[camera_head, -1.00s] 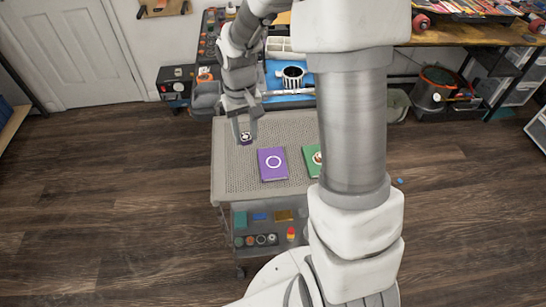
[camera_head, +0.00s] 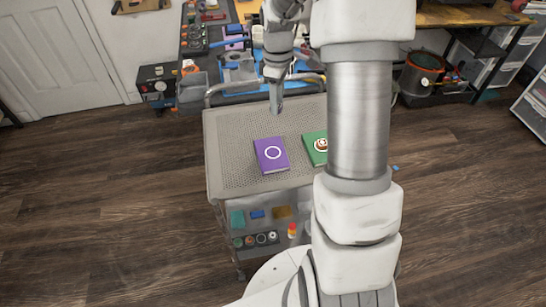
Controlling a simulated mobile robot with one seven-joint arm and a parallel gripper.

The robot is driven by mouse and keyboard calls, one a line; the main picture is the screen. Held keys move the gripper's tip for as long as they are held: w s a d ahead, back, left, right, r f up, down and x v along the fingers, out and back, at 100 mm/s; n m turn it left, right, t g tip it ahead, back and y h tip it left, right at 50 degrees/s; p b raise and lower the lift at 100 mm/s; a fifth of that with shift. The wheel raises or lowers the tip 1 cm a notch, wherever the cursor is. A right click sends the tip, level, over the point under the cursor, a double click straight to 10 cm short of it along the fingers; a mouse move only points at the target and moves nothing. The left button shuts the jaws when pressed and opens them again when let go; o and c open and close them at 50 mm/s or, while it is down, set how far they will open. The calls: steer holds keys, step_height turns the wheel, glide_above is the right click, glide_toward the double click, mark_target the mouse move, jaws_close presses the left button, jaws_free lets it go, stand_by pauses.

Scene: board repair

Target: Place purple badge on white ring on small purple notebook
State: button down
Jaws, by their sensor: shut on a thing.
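The small purple notebook (camera_head: 263,162) lies flat on the grey perforated cart top, with a white ring (camera_head: 267,152) on its cover. My gripper (camera_head: 276,111) is above the cart top, behind the notebook and apart from it in the picture. It points down and is shut on the purple badge. The badge is too small or too hidden between the fingers to make out now; it showed at the fingertips a second ago.
A green notebook (camera_head: 309,154) with a round brown-and-white badge (camera_head: 320,145) lies right of the purple one, partly behind my arm. The cart top (camera_head: 231,135) is bare at left. A cluttered workbench stands behind.

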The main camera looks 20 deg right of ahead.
steer(key=d+f+n+b, duration=0.35)
steer(key=d+n, duration=0.25)
steer(key=d, duration=0.2)
steer(key=b, duration=0.4)
glide_above(273, 152)
steer(key=shift+n, duration=0.4)
step_height(273, 152, down, 6)
steer(key=shift+f, duration=0.25)
steer(key=shift+f+b, duration=0.7)
steer(key=shift+f, duration=1.2)
steer(key=shift+f, duration=0.2)
steer(key=c, duration=0.5)
jaws_free()
steer(key=shift+r, duration=0.1)
